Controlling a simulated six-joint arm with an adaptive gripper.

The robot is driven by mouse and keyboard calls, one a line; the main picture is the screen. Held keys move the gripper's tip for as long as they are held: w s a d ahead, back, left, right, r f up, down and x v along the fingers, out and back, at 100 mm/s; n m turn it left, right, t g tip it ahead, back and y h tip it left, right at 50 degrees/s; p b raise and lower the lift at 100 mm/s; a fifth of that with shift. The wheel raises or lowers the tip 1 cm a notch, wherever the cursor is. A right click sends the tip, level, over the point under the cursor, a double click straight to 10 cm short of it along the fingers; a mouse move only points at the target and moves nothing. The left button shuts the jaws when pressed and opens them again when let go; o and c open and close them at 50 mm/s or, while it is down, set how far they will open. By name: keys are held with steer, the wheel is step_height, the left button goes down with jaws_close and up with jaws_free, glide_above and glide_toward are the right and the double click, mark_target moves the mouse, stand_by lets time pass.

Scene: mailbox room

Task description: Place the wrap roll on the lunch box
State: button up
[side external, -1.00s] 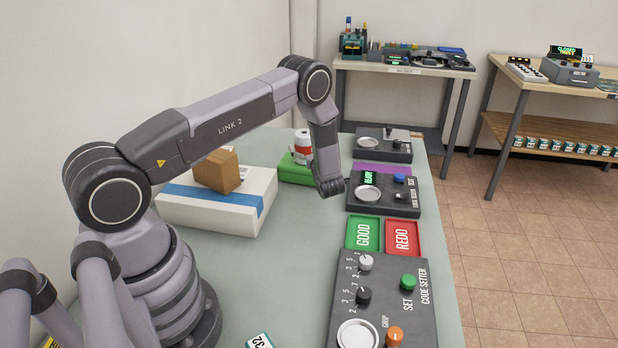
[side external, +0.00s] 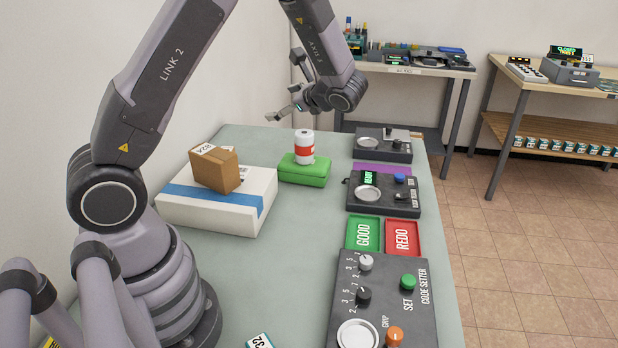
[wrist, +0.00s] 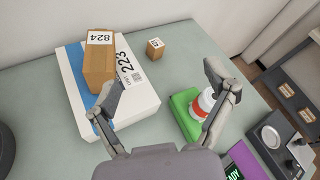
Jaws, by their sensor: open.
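The wrap roll (side external: 304,147), white with a red band, stands upright on top of the green lunch box (side external: 304,172) in the side view. In the wrist view the wrap roll (wrist: 202,104) is partly hidden behind the right finger, and the lunch box (wrist: 184,112) lies under it. My gripper (side external: 285,115) is raised above and behind the lunch box, apart from the roll. In the wrist view my gripper (wrist: 166,90) has its fingers spread wide with nothing between them.
A white parcel with a blue stripe (side external: 190,208) carries a brown box (side external: 214,168) left of the lunch box. A small brown box (wrist: 155,47) sits behind. Dark device panels (side external: 384,205), a green GOOD tray (side external: 363,236) and a red REDO tray (side external: 403,238) line the right. The middle table is clear.

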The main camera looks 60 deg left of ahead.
steer(key=s+d+r+n+t+h, duration=0.4)
steer(key=s+d, duration=0.4)
steer(key=s, duration=0.3)
steer(key=s+d+r+n+t+h, duration=0.3)
steer(key=s+d+r+n+h, duration=0.3)
steer(key=s+d+r+h, duration=0.1)
steer(key=s+d+h, duration=0.1)
steer(key=s+h, duration=0.1)
steer(key=s, duration=0.1)
steer(key=shift+s+r+n+t, duration=0.3)
steer(key=shift+s+r+t, duration=0.05)
steer(key=shift+r+t, duration=0.05)
steer(key=shift+o, duration=0.4)
steer(key=shift+d, duration=0.1)
